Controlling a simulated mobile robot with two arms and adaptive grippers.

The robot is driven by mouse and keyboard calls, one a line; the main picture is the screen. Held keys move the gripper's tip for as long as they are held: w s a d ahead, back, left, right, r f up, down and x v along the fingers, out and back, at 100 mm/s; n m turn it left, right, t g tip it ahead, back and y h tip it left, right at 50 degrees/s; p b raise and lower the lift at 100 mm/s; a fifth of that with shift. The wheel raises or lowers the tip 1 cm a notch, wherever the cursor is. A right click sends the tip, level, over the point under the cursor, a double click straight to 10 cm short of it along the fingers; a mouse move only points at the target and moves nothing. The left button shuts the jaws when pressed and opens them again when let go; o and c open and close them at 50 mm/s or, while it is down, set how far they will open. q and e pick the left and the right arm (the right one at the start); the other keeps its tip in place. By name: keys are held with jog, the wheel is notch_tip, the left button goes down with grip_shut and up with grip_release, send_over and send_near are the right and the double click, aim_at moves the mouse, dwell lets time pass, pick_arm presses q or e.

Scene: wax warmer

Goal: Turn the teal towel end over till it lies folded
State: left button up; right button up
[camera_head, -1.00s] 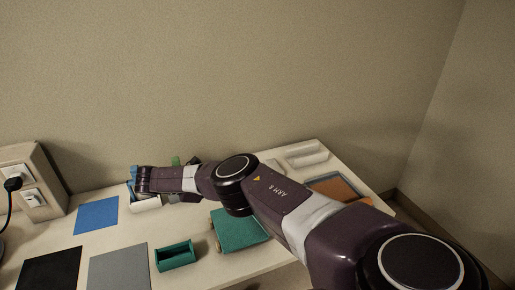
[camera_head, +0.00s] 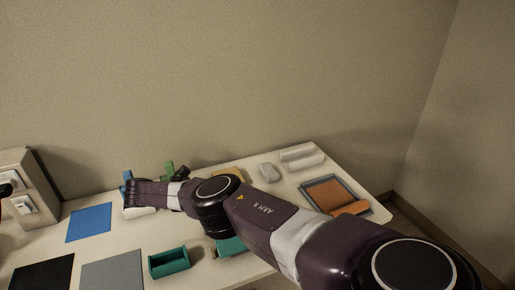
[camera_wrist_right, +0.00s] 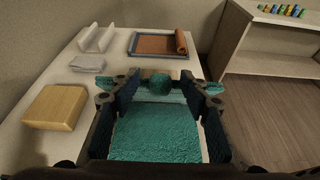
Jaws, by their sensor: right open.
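The teal towel (camera_wrist_right: 155,133) lies flat on the table between the two fingers of my right gripper (camera_wrist_right: 159,92) in the right wrist view. A rounded teal piece (camera_wrist_right: 159,84) shows just beyond, between the fingertips; I cannot tell whether it is part of the towel. The right gripper is open, with its fingers apart on either side of the towel and not closed on it. In the head view only a small part of the towel (camera_head: 230,246) shows below my right arm, which covers the rest. The right fingers are not clear there.
A wooden block (camera_wrist_right: 55,106), a white block (camera_wrist_right: 88,62), a white holder (camera_wrist_right: 97,39) and a tray with an orange cloth (camera_wrist_right: 153,44) stand beyond. In the head view a teal bin (camera_head: 169,262), grey mat (camera_head: 112,271), black mat (camera_head: 43,272) and blue mat (camera_head: 89,222) lie left.

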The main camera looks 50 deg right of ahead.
jog(key=r, duration=0.1)
jog(key=r+p, duration=0.1)
jog(key=r, duration=0.1)
jog(key=shift+w+a+r, duration=0.2)
jog(key=shift+w+a, duration=0.1)
jog(key=shift+a, duration=0.1)
jog(key=shift+w+a+r, duration=0.1)
jog(key=shift+a+r, duration=0.2)
jog(key=shift+r, duration=0.55)
jog(key=shift+w+a+r, duration=0.1)
jog(key=shift+a+r, duration=0.25)
jog(key=shift+r, duration=0.5)
jog(key=shift+w+a+r, duration=0.1)
jog(key=shift+a+r, duration=0.2)
jog(key=shift+r, duration=0.55)
jog(key=shift+r, duration=2.5)
jog(key=shift+f, duration=0.1)
